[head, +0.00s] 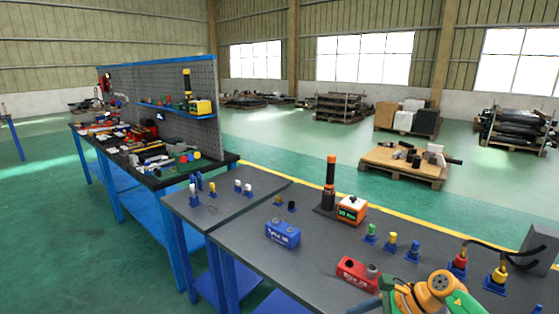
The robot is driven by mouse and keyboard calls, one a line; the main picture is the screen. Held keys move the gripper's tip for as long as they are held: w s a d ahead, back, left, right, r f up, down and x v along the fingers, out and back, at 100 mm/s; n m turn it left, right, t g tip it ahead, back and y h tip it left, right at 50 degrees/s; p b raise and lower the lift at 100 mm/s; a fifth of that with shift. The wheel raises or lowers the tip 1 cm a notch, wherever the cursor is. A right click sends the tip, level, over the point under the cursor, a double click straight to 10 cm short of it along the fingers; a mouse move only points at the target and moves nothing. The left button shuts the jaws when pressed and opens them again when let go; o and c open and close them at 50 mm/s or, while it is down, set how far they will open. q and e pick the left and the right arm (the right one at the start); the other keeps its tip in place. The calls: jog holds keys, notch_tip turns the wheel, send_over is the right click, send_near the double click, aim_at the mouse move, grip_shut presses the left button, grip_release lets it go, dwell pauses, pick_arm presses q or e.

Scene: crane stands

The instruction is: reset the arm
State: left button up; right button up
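An orange and green part of my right arm (435,292) shows at the bottom right of the head view, over the front of the near grey table (310,255). A dark piece (366,305) at its left end, by the bottom edge, may be part of my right gripper; its fingertips cannot be made out. My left arm and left gripper are out of view. A red block (357,272) with sockets stands on the table just behind the arm, and a blue block (283,232) stands further left.
Small green, yellow and blue connectors (390,243) stand behind the arm. Cabled plugs (497,280) stand close to its right. A black and orange post (330,180) and an orange meter (352,209) stand at the back. A cluttered workbench (150,150) is at the left.

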jog(key=a+f+m+t+y, duration=0.2)
jog(key=a+f+m+t, duration=0.55)
jog(key=m, duration=0.95)
jog(key=s+d+f+m+h, duration=0.3)
jog(key=f+m, duration=0.4)
jog(key=s+d+f+m+h, duration=0.3)
jog(key=f+m, duration=0.3)
jog(key=m, duration=0.1)
jog(key=s+d+f+m+g+h, duration=0.1)
jog(key=s+f+m+g, duration=0.2)
jog(key=s, duration=0.8)
jog(key=s+f+m+g+h, duration=0.1)
jog(key=s+f+m+g, duration=0.2)
jog(key=s+f+m, duration=0.3)
jog(key=s+d+f+m+g+h, duration=0.1)
jog(key=s+f+m, duration=0.4)
jog(key=s, duration=1.1)
jog(key=m+g+h, duration=0.1)
jog(key=m+g, duration=0.1)
jog(key=m, duration=0.1)
jog(key=shift+s+d+f, duration=0.3)
jog(key=shift+d+f, duration=0.05)
